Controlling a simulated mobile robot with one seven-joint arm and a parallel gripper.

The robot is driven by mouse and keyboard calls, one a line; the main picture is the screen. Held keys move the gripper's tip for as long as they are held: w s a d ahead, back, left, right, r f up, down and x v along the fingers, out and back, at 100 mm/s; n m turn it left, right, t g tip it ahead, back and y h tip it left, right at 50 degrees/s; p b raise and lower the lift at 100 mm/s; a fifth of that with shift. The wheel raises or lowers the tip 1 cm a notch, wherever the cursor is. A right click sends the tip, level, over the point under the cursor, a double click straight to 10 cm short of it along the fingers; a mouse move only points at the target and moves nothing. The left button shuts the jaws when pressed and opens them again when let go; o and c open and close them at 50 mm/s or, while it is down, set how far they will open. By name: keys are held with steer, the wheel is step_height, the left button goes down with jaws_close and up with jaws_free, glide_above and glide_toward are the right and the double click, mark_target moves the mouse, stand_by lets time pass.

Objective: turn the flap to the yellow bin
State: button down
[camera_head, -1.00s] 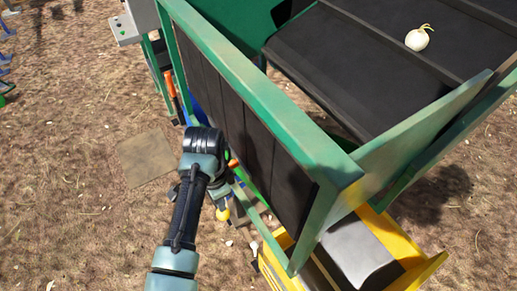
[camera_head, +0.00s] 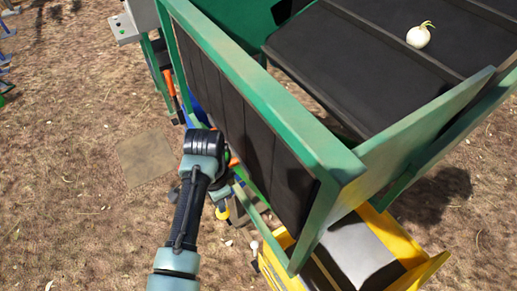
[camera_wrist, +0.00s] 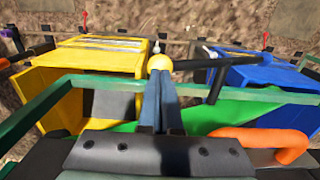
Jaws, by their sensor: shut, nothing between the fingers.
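The yellow bin (camera_wrist: 95,60) is at the left in the wrist view, and its yellow side (camera_head: 395,240) shows at the lower right in the head view. The green flap (camera_wrist: 225,112) lies between it and the blue bin (camera_wrist: 240,82). A black lever with a yellow ball knob (camera_wrist: 160,63) stands in the middle. My gripper (camera_wrist: 160,95) is shut and empty, its fingertips close to the knob; I cannot tell whether they touch. In the head view my wrist hides most of the fingers, and the knob (camera_head: 223,213) shows just below.
The green frame (camera_head: 262,90) with dark hanging strips stands close to the right of my arm. An onion (camera_head: 419,36) lies on the black belt (camera_head: 350,50). An orange handle (camera_wrist: 265,138) is right of my fingers. Bare ground (camera_head: 80,220) is free at the left.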

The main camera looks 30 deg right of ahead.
steer(key=shift+s+f+b, duration=0.15)
steer(key=shift+f+b, duration=0.5)
steer(key=shift+f, duration=0.5)
steer(key=shift+f+b, duration=0.7)
steer(key=shift+f, duration=0.35)
step_height(320, 180, down, 6)
steer(key=b, duration=0.4)
steer(key=shift+r, duration=0.25)
steer(key=a+r+p, duration=0.4)
steer(key=a+p, duration=0.1)
steer(key=p, duration=0.1)
steer(key=shift+r, duration=0.4)
